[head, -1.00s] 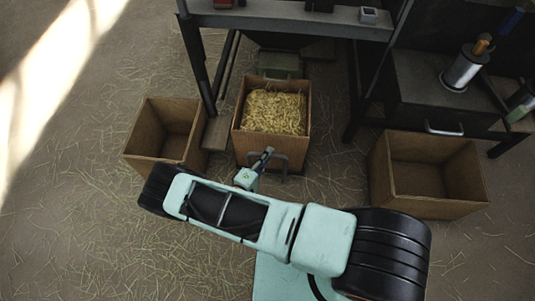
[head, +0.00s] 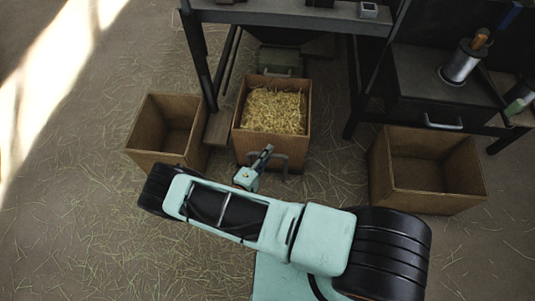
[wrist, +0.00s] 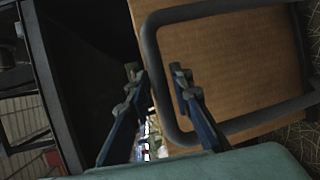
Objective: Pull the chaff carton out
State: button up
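The chaff carton (head: 268,150) is a brown open-topped box filled with pale straw, standing in the middle of the head view. A dark U-shaped handle is on its front; in the wrist view the handle (wrist: 225,12) stands out from the brown front panel (wrist: 225,70).
An empty brown box (head: 148,150) stands left of the carton, another (head: 435,203) to the right. A dark machine frame (head: 290,17) rises behind and above the carton. Straw-strewn floor (head: 110,240) is open in front.

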jog(key=shift+r, duration=0.1)
jog(key=shift+r, duration=0.3)
jog(key=o, duration=1.7)
notch_tip(320, 180, up, 9)
jog(key=shift+w+f, duration=0.15)
jog(key=shift+r, duration=0.45)
jog(key=shift+c, duration=1.4)
jog(key=shift+r, duration=0.1)
jog(key=c, duration=1.4)
jog(key=shift+f, duration=0.2)
